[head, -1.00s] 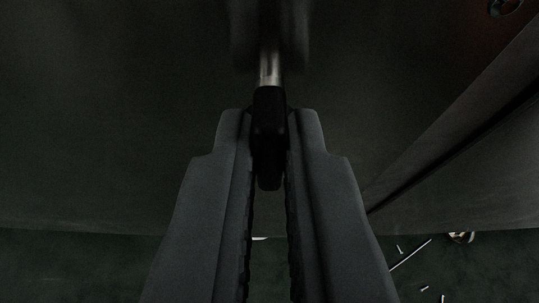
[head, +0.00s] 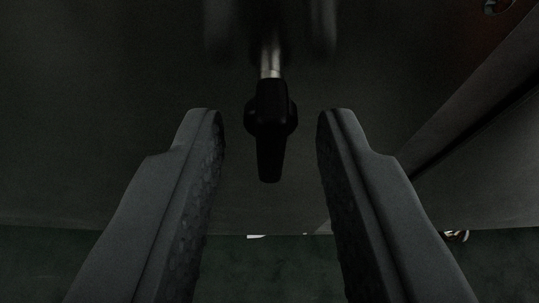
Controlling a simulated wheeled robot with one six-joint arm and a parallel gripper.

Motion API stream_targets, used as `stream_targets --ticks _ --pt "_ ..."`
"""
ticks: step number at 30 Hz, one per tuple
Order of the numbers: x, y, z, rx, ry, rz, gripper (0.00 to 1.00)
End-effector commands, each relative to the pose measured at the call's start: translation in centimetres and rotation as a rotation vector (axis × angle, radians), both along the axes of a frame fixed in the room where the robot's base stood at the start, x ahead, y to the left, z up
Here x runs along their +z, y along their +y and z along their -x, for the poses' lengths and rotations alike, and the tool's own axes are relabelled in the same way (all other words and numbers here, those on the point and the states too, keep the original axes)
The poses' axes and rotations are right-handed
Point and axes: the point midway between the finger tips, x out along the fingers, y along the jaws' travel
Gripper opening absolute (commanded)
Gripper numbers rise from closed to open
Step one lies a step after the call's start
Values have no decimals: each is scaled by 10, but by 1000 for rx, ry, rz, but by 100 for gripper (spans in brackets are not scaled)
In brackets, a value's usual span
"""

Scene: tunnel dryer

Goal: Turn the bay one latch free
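The latch (head: 270,125) is a black handle on a short bright metal shaft (head: 270,58), in the upper middle of the head view. Its narrow end points down in the picture. My gripper (head: 270,122) is open, with one finger on each side of the handle and a clear gap on both sides. Nothing is held. The upper end of the shaft is lost in a dark blurred shape, and the latch's marking or bay number cannot be seen.
A large dark panel (head: 120,120) fills the area behind the handle. A slanting edge with a dark gap (head: 480,125) runs along the right. Below the panel is a dark green floor (head: 265,275) with a small pale piece (head: 257,236) and a shiny object (head: 457,236).

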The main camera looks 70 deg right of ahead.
Motion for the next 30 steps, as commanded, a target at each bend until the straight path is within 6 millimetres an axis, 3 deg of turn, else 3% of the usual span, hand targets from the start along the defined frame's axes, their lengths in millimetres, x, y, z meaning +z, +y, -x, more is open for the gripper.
stream_targets --ticks 21,30 --pt "50 114 40 2 0 0 30" --pt "63 144 51 0 1 0 30"
